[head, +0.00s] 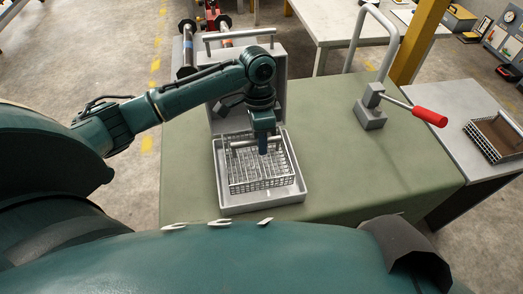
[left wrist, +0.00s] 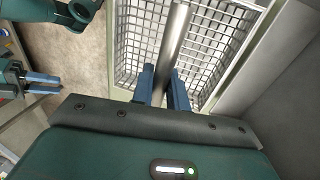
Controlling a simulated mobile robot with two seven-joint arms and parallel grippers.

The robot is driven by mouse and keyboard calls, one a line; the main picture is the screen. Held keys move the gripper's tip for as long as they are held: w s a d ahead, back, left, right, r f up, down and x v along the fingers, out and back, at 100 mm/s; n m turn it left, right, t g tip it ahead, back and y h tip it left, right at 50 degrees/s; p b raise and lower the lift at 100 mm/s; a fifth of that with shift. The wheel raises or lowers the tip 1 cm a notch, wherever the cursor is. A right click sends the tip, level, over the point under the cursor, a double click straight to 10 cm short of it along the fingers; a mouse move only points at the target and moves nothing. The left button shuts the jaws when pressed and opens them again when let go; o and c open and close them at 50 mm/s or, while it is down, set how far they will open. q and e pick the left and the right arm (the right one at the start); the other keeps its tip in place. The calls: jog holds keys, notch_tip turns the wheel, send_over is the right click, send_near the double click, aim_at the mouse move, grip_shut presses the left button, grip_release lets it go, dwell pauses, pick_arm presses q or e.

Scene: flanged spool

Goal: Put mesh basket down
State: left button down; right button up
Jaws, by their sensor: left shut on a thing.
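The mesh basket (head: 281,171) is a silver wire basket with a bar handle. It sits within the rim of an open grey case (head: 262,203) on the green table; I cannot tell whether its underside touches the case floor. My left gripper (head: 262,149) comes down over the basket and is shut on its bar handle. The left wrist view shows the blue fingers (left wrist: 161,88) on either side of the metal bar (left wrist: 176,38), with the basket mesh (left wrist: 212,45) beyond.
The case's raised lid (head: 275,75) stands behind the basket. A clamp with a red handle (head: 430,117) stands on the green table (head: 345,175) to the right. The table between is clear. Another basket (head: 494,137) lies on a grey side table at far right.

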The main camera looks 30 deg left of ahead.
pick_arm(q)
notch_tip(320, 180, down, 4)
jog(key=shift+r, duration=0.1)
pick_arm(e)
jog(key=shift+w, duration=0.25)
jog(key=shift+r, duration=0.1)
pick_arm(q)
jog(key=c, duration=1.4)
grip_release()
jog(key=shift+f, duration=0.25)
pick_arm(e)
jog(key=shift+w, duration=0.1)
pick_arm(q)
jog(key=r, duration=0.4)
jog(key=w+a+r, duration=0.1)
jog(key=r, duration=0.3)
jog(key=w+r, duration=0.1)
jog(key=r, duration=0.3)
jog(key=shift+a, duration=0.2)
pick_arm(e)
jog(key=shift+s, duration=0.2)
pick_arm(q)
jog(key=shift+s, duration=0.1)
pick_arm(e)
jog(key=shift+w, duration=0.1)
